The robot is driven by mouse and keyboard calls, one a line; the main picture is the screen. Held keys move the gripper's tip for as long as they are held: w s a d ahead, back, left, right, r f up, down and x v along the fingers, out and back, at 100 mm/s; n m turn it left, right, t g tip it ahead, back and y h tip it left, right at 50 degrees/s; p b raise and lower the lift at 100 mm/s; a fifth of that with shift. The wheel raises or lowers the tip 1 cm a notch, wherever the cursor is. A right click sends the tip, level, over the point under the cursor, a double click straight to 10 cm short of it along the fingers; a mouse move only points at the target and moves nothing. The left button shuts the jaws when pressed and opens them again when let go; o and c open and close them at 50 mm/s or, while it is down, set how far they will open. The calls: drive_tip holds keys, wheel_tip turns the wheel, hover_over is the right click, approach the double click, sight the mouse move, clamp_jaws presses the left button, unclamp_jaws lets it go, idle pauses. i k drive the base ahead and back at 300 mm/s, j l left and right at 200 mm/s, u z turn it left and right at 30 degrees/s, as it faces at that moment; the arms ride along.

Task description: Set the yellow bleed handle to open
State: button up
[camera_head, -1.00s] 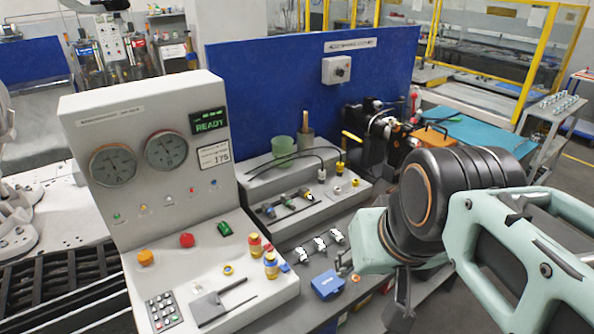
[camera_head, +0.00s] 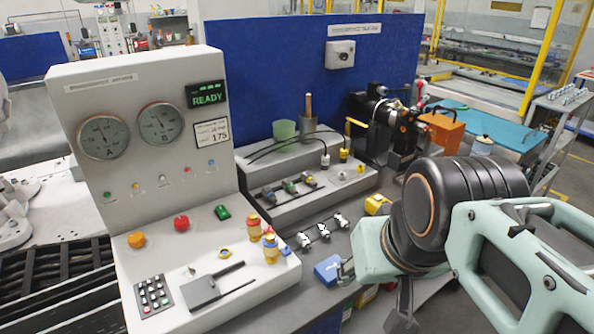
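A thin yellow handle (camera_head: 356,123) sticks out sideways at the left of the dark machine (camera_head: 385,125), behind the grey bench unit; I cannot be sure that it is the bleed handle. My gripper (camera_head: 403,310) shows only as a dark finger-like part below my arm's wrist, at the bottom of the view. It is apart from the yellow handle, lower and to the right. Its fingertips are mostly hidden or out of frame, and I see nothing held.
The console holds two gauges, a READY display (camera_head: 207,94), a red button (camera_head: 181,223) and a keypad (camera_head: 154,294). A blue padlock-like block (camera_head: 327,270) and a yellow block (camera_head: 378,204) lie near my wrist. A blue panel (camera_head: 265,70) stands behind the bench.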

sight(357, 122)
drive_tip(key=i+l+u, duration=0.1)
drive_tip(key=l, duration=0.3)
drive_tip(key=i+l+u, duration=0.1)
drive_tip(key=l, duration=0.3)
drive_tip(key=i+l+u, duration=0.1)
drive_tip(key=i+l, duration=0.15)
drive_tip(key=l, duration=0.15)
drive_tip(key=i+l+u, duration=0.1)
drive_tip(key=l, duration=0.35)
drive_tip(key=i+l+u, duration=0.1)
drive_tip(key=l, duration=0.3)
